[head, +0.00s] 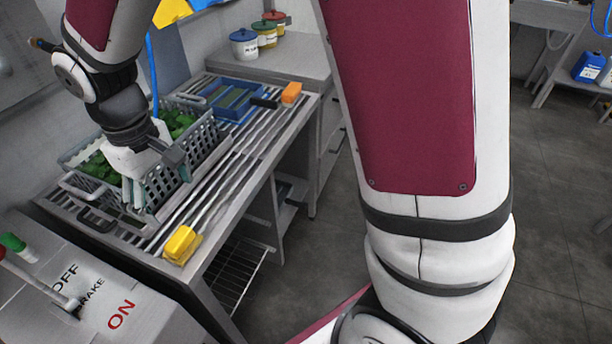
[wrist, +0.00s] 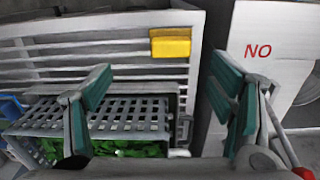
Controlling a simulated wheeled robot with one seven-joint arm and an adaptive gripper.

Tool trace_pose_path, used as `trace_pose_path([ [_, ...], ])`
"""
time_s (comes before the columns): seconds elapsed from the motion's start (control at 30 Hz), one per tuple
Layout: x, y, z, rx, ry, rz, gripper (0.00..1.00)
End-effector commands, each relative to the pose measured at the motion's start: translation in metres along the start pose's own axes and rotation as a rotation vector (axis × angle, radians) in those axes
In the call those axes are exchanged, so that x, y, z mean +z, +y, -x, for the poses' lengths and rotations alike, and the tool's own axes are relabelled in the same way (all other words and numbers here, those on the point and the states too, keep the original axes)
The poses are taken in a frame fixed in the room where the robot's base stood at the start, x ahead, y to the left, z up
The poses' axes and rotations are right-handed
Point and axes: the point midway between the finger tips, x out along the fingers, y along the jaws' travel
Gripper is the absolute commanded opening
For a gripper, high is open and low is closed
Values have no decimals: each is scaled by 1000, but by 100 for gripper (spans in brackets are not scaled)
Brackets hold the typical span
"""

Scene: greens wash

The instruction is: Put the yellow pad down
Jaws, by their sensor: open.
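The yellow pad (head: 182,245) lies on the slatted metal rack at its near right corner. It also shows in the wrist view (wrist: 170,43), flat on the slats near the rack's edge. My gripper (head: 152,195) is above the near end of the grey crate, to the left of the pad and apart from it. In the wrist view my gripper (wrist: 168,95) has its two green-lined fingers spread wide with nothing between them; the pad shows beyond the fingertips.
The grey perforated crate (head: 205,139) holds green leaves (head: 98,165). A blue tray (head: 236,88) and an orange block (head: 291,92) are farther back on the rack (head: 245,150). A control box (head: 150,318) with ON and OFF marks stands in front. Lidded pots (head: 244,45) stand behind.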

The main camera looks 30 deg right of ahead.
Motion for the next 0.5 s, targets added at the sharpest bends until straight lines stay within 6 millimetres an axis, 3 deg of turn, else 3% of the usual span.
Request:
trace_pose_path([
  [0.2, 66, 39, 63, 62, 56, -142, 76],
  [0.5, 174, 60, 114, 92, 137, -355, 76],
])
